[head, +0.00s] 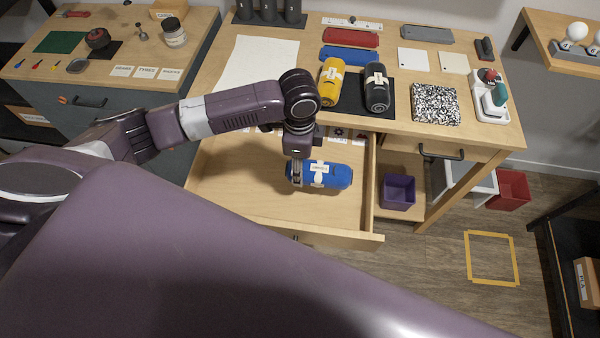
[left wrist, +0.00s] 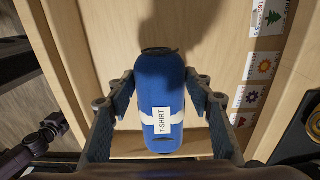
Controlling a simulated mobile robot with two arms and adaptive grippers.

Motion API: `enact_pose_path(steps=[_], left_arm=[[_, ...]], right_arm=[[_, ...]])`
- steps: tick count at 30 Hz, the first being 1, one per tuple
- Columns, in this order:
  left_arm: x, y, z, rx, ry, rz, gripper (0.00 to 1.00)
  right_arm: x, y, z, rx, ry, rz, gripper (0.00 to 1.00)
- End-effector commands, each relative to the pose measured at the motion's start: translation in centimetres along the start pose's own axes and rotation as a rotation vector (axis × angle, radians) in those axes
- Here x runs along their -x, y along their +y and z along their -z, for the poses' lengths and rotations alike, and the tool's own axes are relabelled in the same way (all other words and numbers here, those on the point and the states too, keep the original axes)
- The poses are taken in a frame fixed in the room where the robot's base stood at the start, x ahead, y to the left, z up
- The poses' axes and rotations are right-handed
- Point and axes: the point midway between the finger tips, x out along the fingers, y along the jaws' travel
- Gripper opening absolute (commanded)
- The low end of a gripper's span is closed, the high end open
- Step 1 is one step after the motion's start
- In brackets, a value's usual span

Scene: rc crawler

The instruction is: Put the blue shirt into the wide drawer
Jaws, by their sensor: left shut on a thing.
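The blue shirt (head: 335,175) is a tight roll with a pale band and a T-SHIRT label. My left gripper (head: 298,180) points down and is shut on the roll near its left end in the head view. In the left wrist view the roll (left wrist: 160,85) lies between the two fingers. The wide drawer (head: 225,185) is pulled open below the tabletop, and the roll is over its bare wooden floor. I cannot tell whether the roll touches the floor.
Picture stickers (left wrist: 264,66) line one side inside the drawer. A yellow roll (head: 330,84) and a black roll (head: 376,88) lie on the table (head: 215,95) above. A purple bin (head: 397,192) stands right of the drawer. The drawer floor around the shirt is clear.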

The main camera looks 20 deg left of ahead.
Motion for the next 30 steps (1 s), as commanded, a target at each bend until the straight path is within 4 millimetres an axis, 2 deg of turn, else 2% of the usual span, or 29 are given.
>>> enact_pose_path(steps=[5, 12, 25, 26, 30], left_arm=[[-1.5, 0.0, 0.0, 0.0, 0.0, -0.002, 0.19], [-4.8, 0.0, 0.0, 0.0, 0.0, -0.001, 0.19], [-5.5, 0.0, 0.0, 0.0, 0.001, 0.0, 0.19], [-5.4, 0.0, 0.0, 0.0, 0.0, 0.0, 0.5], [-5.4, 0.0, 0.0, 0.0, 0.0, 0.0, 0.65]], right_arm=[[0.2, -0.1, -0.2, 0.0, -0.004, 0.001, 0.68], [0.5, -0.2, -0.3, -0.001, -0.005, 0.002, 0.68], [0.4, -0.7, -0.2, -0.003, -0.005, 0.007, 0.68], [0.4, -0.7, -0.2, -0.003, -0.005, 0.007, 0.68], [0.4, -0.7, -0.2, -0.003, -0.005, 0.007, 0.68]])
